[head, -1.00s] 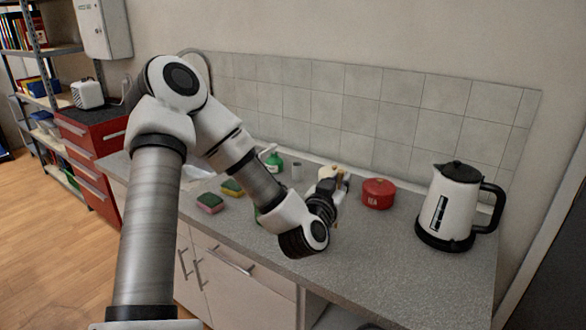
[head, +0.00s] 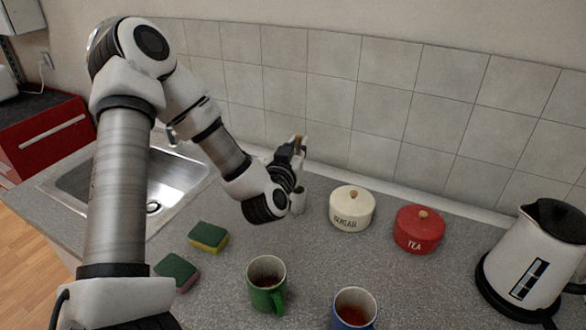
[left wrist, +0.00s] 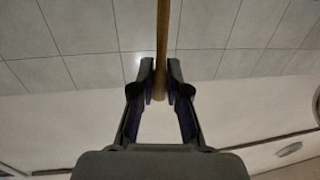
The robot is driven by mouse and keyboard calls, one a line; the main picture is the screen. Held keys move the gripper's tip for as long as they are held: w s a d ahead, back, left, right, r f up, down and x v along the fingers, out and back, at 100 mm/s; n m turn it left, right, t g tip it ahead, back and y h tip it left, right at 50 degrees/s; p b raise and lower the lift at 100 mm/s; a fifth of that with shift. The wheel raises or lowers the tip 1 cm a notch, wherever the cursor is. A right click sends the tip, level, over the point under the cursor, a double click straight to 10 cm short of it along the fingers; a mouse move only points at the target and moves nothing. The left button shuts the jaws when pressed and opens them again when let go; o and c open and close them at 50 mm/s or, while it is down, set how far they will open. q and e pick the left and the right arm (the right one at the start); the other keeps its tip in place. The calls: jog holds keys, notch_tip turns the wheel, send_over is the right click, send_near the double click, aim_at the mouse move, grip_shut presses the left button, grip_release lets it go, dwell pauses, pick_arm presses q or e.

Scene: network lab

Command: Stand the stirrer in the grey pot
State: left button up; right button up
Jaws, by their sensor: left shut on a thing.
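My left gripper (head: 297,148) is shut on the stirrer, a thin brown wooden stick (left wrist: 162,35). In the left wrist view the stick passes between the fingertips (left wrist: 160,80) and runs up out of the picture. In the head view only a small brown bit of the stirrer (head: 299,139) shows at the fingers. The grey pot (head: 298,201) is a small cylinder on the counter, partly covered by my left wrist. The gripper is above it in the picture; the stirrer's lower end is hidden, so I cannot tell whether it touches the pot. My right gripper is not in view.
A cream sugar tin (head: 352,210) and a red tea tin (head: 418,230) stand right of the pot. A kettle (head: 533,262), green mug (head: 267,283), blue mug (head: 354,310) and two sponges (head: 208,237) are on the counter. A sink (head: 75,187) is left; a tiled wall is behind.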

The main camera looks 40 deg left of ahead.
pick_arm(q)
jog(key=f, duration=0.6)
jog(key=shift+w+a+f, duration=0.2)
jog(key=shift+w, duration=0.05)
jog(key=shift+s+d+r, duration=0.1)
jog(key=shift+d+r, duration=0.05)
jog(key=shift+d, duration=0.05)
jog(key=o, duration=0.7)
jog(key=shift+a+f, duration=0.1)
jog(key=shift+f, duration=0.15)
jog(key=shift+r, duration=0.1)
